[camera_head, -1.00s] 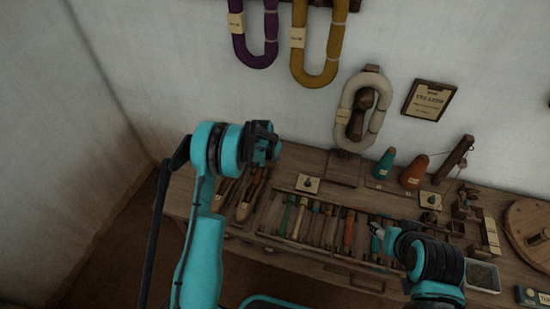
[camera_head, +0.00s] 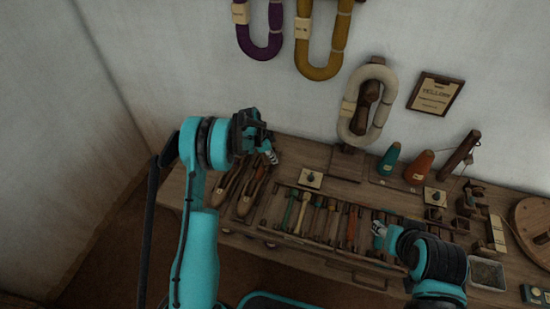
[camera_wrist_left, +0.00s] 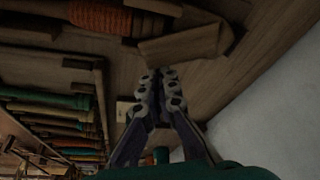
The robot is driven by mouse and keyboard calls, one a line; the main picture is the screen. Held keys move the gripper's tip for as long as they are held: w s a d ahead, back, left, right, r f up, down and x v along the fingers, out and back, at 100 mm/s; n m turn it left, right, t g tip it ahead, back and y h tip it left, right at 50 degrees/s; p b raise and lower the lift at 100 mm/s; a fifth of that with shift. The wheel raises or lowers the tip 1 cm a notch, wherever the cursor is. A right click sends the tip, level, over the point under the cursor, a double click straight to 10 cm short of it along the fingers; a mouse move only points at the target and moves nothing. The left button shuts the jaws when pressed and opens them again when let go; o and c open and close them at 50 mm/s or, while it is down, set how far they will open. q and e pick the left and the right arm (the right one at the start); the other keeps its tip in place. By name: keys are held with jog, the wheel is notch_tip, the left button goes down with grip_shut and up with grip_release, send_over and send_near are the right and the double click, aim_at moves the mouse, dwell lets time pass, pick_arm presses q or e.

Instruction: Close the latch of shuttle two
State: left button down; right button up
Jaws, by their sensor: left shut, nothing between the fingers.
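Several dark wooden shuttles (camera_head: 238,186) lie side by side at the left end of the bench; I cannot tell which is shuttle two. My left gripper (camera_head: 271,156) is shut and empty, just above and beyond their far ends. In the left wrist view its closed fingertips (camera_wrist_left: 160,78) point at a pale wooden block-like piece (camera_wrist_left: 182,45), contact unclear. Orange winding on a wooden body (camera_wrist_left: 103,17) lies beside that piece. I cannot make out a latch. My right gripper (camera_head: 378,229) is over the right part of the bobbin tray, its jaws too small to read.
A tray (camera_head: 287,240) of several coloured bobbins fills the bench's middle. A small label card (camera_head: 311,178), a cream yarn hank on a stand (camera_head: 350,108), and green (camera_head: 389,160) and orange (camera_head: 419,167) cones stand behind. A wall (camera_head: 200,70) rises behind the bench.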

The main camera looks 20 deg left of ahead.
pick_arm(q)
jog(key=shift+s+a+m, duration=0.1)
jog(key=shift+m, duration=0.4)
dwell(0.4)
